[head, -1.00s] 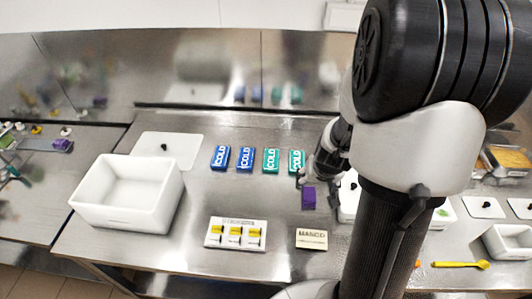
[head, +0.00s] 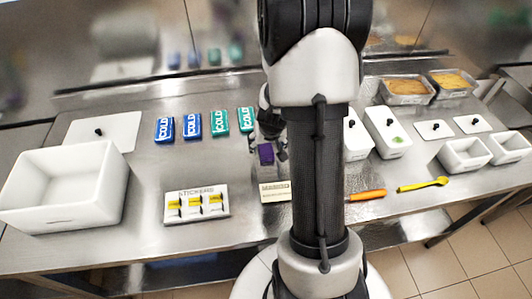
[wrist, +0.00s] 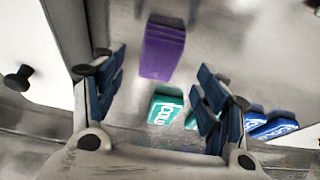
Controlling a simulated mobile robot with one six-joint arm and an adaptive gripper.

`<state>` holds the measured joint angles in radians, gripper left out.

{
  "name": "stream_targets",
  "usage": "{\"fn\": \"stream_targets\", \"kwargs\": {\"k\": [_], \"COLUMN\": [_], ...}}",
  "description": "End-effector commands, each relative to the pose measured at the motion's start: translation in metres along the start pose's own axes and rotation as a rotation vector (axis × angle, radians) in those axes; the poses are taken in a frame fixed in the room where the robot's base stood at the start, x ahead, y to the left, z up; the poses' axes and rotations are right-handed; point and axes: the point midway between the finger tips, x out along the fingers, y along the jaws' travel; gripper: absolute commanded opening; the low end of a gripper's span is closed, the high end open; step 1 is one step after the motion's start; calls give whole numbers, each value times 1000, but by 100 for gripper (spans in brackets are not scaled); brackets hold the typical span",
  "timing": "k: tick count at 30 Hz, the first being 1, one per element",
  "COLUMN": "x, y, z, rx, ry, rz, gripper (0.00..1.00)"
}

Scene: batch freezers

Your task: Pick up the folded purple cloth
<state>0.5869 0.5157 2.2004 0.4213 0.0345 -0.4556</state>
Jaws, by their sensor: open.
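The folded purple cloth (head: 265,154) lies on the steel table, just left of my arm in the head view. In the wrist view the cloth (wrist: 162,50) is a thick purple block above the middle, seen beyond the fingertips. My gripper (wrist: 160,92) is open and empty, its blue-padded fingers wide apart. The cloth appears near the gap between them but not gripped. In the head view my gripper (head: 273,138) is beside and behind the cloth, partly hidden by my arm.
Blue and teal COLD packs (head: 219,121) lie left of the cloth. A sticker holder (head: 196,204) and a small sign (head: 274,192) stand in front. A large white bin (head: 70,190) is at left.

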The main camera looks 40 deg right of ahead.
Motion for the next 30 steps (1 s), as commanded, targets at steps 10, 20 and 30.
{"fn": "stream_targets", "kwargs": {"k": [10, 20, 30], "x": [44, 42, 42], "y": [1, 1, 1], "z": [-1, -2, -1], "rx": [0, 0, 0], "ry": [-1, -1, -1], "rz": [0, 0, 0], "gripper": [67, 56, 33]}}
